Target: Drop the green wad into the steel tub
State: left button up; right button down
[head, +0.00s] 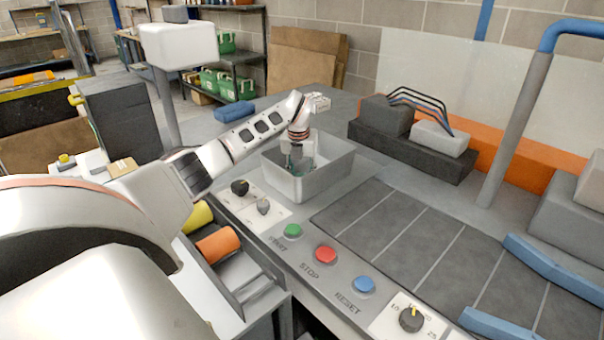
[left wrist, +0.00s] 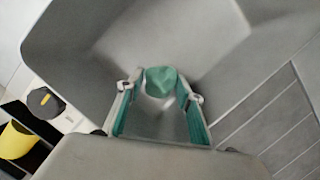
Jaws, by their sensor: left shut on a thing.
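The steel tub (head: 329,178) is an open grey box on the bench in the head view. Its inner walls (left wrist: 85,50) fill much of the left wrist view. My left gripper (head: 300,166) points down inside the tub's opening. In the left wrist view my left gripper (left wrist: 160,90) has teal-padded fingers, shut on the green wad (left wrist: 160,80), a small crumpled lump at the fingertips. The wad is over the tub's inside; its height above the floor is hard to tell. In the head view the wad cannot be told apart from the fingers. My right gripper is not in view.
In front of the tub is a panel with a black knob (head: 240,188) and green (head: 292,230), red (head: 326,254) and blue (head: 363,285) buttons. A dark slatted surface (head: 400,240) lies right of it. A grey post (head: 515,130) stands further right.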

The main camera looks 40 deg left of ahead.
pick_arm(q)
jog(key=shift+f, duration=0.35)
jog(key=shift+f, duration=0.15)
jog(key=o, duration=0.8)
jog(key=shift+r, duration=0.3)
jog(key=v, duration=1.2)
jog(key=shift+d+r, duration=0.15)
jog(key=shift+r, duration=0.15)
